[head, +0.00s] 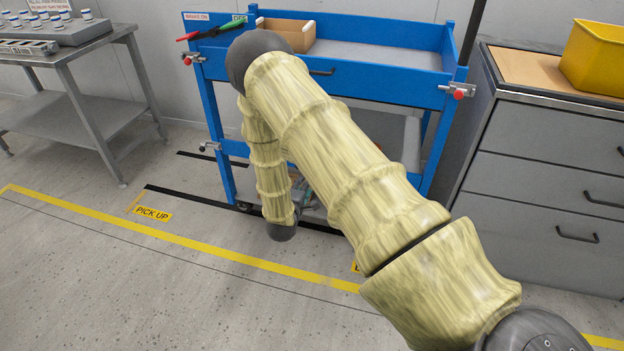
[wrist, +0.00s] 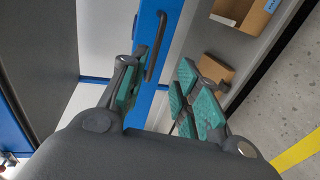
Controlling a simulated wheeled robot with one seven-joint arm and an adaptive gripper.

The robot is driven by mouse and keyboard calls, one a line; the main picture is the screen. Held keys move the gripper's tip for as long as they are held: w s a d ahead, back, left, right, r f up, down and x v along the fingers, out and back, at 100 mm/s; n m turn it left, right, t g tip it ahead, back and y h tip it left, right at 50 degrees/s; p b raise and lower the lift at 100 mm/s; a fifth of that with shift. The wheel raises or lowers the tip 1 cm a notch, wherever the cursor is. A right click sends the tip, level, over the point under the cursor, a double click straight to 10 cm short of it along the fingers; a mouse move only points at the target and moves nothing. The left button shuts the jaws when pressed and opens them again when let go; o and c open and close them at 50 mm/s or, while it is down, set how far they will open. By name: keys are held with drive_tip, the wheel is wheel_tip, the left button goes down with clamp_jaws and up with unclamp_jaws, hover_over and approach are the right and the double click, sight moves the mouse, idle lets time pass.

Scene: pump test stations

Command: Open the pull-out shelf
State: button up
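The blue cart (head: 385,82) stands ahead. A dark bar handle (head: 322,72) is on its upper blue front, partly beside my arm; that front looks closed. In the wrist view a black bar handle (wrist: 156,47) stands upright in the picture on a blue panel (wrist: 172,12). I cannot tell for sure that both views show the same handle. My gripper (wrist: 163,68) is open and empty, with green pads apart. The handle appears between and beyond the fingertips, nearer the left finger; no contact shows. In the head view my arm mostly hides the gripper.
A cardboard box (head: 287,35) sits on the cart top. Red-tipped clamps (head: 458,91) stick out at its corners. A grey drawer cabinet (head: 548,140) with a yellow bin (head: 596,58) stands close right. A metal table (head: 75,110) stands left. The floor (head: 130,275) in front is clear.

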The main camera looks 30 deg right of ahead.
drive_tip(key=x, duration=0.3)
drive_tip(key=b+x, duration=0.1)
drive_tip(key=x, duration=0.7)
drive_tip(key=shift+w+d+r, duration=0.1)
drive_tip(key=shift+w+r, duration=0.05)
drive_tip(key=shift+r, duration=0.1)
drive_tip(key=shift+c, duration=0.4)
clamp_jaws()
